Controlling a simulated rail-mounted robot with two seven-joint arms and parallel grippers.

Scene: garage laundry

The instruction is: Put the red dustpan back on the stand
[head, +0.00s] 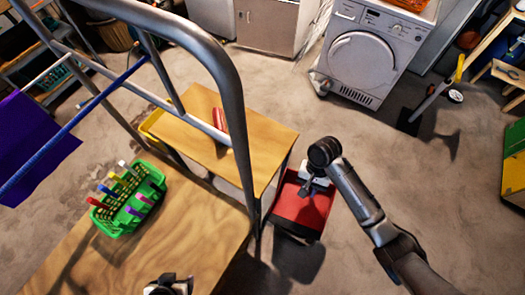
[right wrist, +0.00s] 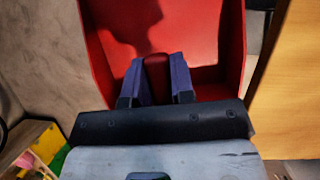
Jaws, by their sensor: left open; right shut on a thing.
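The red dustpan (head: 300,212) is in my right gripper (head: 313,187), beside the right corner of the low wooden table. In the right wrist view, the fingers (right wrist: 157,80) are shut on its red handle (right wrist: 156,66), and the red pan (right wrist: 215,40) spreads beyond them. The pan hangs clear to the side of the tabletop; its exact height is hard to judge. My left gripper (head: 168,286) is open at the bottom edge of the head view, partly cut off, over the nearer wooden surface. I cannot tell which piece is the stand.
A green basket (head: 122,218) with colourful pegs sits on the nearer wooden surface (head: 205,235). A white washer (head: 365,62) stands behind. The floor right of centre is mostly clear.

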